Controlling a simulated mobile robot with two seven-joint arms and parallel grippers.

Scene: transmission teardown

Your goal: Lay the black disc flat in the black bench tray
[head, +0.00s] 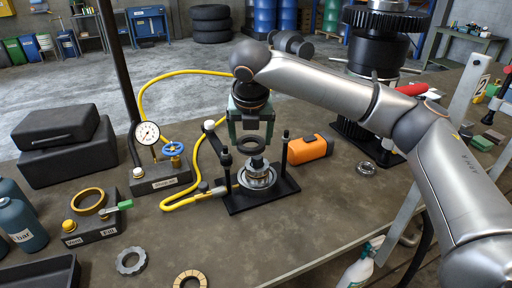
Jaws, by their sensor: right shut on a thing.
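My right gripper (251,138) points down from its arm and is shut on a dark ring-shaped disc (247,153), the black disc. It holds the disc above a black fixture (233,205) with two posts, over a round silver metal part (257,176). I cannot tell whether the disc touches anything below. The black bench tray (68,268) is at the bottom left, cut off by the picture edge. The visible part of its inside looks empty. My left gripper is not in view.
Closed black cases (60,155), a pressure gauge (147,132) with yellow hose, and a vent block (92,228) stand at left. A toothed grey ring (131,261) and a tan friction ring (190,281) lie in front. An orange object (308,149) lies right of the fixture.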

